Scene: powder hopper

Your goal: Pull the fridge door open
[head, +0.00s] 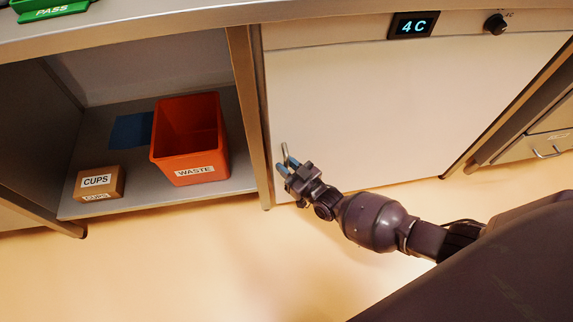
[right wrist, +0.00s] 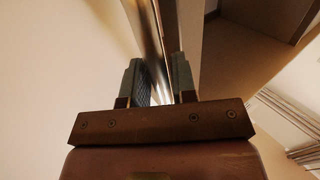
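The fridge door (head: 390,110) is the wide pale panel below the counter, and it looks closed in the head view. Its thin metal handle (head: 285,150) stands upright near the door's left edge. My right gripper (head: 287,165) is at the lower part of this handle. In the right wrist view, the handle bar (right wrist: 152,35) runs down between the two fingers of my right gripper (right wrist: 158,80). The fingers stand apart on either side of it, and the inner pad of one finger shows, so the gripper looks open around the bar. My left gripper is not in view.
Left of the fridge is an open shelf with an orange waste bin (head: 190,140) and a cups box (head: 100,183). A 4C display (head: 412,26) and a knob (head: 496,24) sit above the door. The floor (head: 200,270) in front is clear apart from my arm.

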